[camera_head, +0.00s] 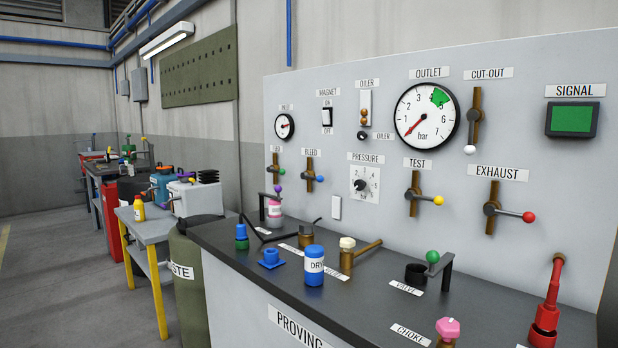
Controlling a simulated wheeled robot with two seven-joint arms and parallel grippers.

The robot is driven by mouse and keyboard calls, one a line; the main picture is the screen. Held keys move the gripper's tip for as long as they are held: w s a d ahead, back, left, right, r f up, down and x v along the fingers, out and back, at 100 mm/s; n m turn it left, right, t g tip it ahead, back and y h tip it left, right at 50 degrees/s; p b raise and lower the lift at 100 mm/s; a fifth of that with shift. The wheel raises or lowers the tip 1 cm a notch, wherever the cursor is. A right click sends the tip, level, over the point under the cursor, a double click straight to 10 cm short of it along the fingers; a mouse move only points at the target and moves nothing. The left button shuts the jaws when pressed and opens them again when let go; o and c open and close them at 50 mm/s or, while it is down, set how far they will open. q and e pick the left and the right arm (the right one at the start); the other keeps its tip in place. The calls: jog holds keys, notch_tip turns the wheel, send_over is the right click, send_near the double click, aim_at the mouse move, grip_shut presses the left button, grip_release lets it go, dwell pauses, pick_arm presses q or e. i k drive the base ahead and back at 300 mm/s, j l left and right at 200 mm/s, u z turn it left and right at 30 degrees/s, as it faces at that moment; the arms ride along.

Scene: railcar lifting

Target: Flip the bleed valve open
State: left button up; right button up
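The bleed valve (309,175) is on the grey upright panel, under a white label reading BLEED (311,152). It is a dark hub on a short vertical brown pipe. Its lever points right, roughly level and across the pipe, and ends in a blue knob (320,178). Neither of my grippers shows in the head view.
The pressure dial (361,185) is to the right. On the dark bench below stand a pink-and-white bottle (274,214), a blue DRY bottle (314,266) and a brass fitting (347,257).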

aim_at(319, 179)
jog(key=i+j+z, duration=0.1)
jog(key=i+j, duration=0.5)
jog(key=i+j+z, duration=0.15)
jog(key=i+j, duration=0.45)
jog(key=j, duration=0.25)
